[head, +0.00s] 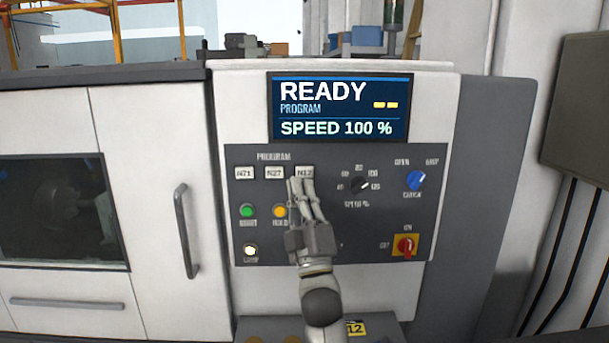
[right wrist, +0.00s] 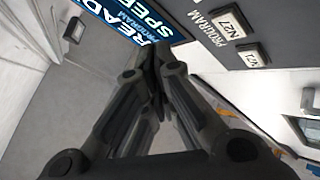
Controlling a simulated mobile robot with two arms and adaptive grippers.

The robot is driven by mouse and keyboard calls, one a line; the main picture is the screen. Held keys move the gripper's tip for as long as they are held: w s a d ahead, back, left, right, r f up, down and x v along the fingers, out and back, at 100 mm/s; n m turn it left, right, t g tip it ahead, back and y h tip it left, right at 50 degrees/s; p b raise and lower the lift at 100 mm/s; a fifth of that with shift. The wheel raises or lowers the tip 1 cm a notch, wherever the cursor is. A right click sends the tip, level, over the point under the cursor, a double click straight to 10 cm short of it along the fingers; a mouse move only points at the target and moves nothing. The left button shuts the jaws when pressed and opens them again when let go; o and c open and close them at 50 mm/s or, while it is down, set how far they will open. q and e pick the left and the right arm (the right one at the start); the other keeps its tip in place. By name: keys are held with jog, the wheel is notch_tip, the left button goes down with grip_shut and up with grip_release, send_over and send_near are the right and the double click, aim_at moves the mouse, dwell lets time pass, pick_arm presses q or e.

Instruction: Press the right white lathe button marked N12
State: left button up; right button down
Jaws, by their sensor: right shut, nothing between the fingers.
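The white N12 button (head: 305,172) is the right one in the row of white program buttons on the lathe's dark control panel. My right gripper (head: 301,182) is shut and empty, with its fingertips at the lower edge of that button, covering part of it. Whether the tips touch the button I cannot tell. In the right wrist view the shut fingers (right wrist: 157,60) point at the panel and N12 is hidden behind them. The N27 button (head: 274,172) and N71 button (head: 244,173) sit to its left. The display (head: 341,106) reads READY, SPEED 100 %. My left gripper is out of view.
Below the row are a green button (head: 247,211), a yellow HOLD button (head: 279,211) and a lit lamp button (head: 250,251). To the right are a speed knob (head: 360,185), a blue knob (head: 415,180) and a red switch (head: 405,246). A door handle (head: 186,230) juts out at left.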

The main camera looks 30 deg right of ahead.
aim_at(305, 172)
jog(key=shift+w+d+b, duration=0.25)
jog(key=shift+w+d, duration=0.25)
jog(key=shift+w, duration=0.35)
jog(key=shift+w+d+b, duration=0.3)
jog(key=shift+w+d, duration=0.25)
jog(key=shift+w, duration=0.3)
jog(key=shift+w+d+b, duration=0.25)
jog(key=shift+w+d, duration=0.25)
jog(key=shift+w, duration=0.35)
jog(key=shift+w, duration=0.1)
jog(key=shift+w+d, duration=0.2)
jog(key=shift+w, duration=0.05)
jog(key=shift+w+d+b, duration=0.25)
jog(key=shift+w+b, duration=0.1)
jog(key=shift+b, duration=0.2)
jog(key=shift+s+a, duration=0.5)
jog(key=shift+s, duration=0.25)
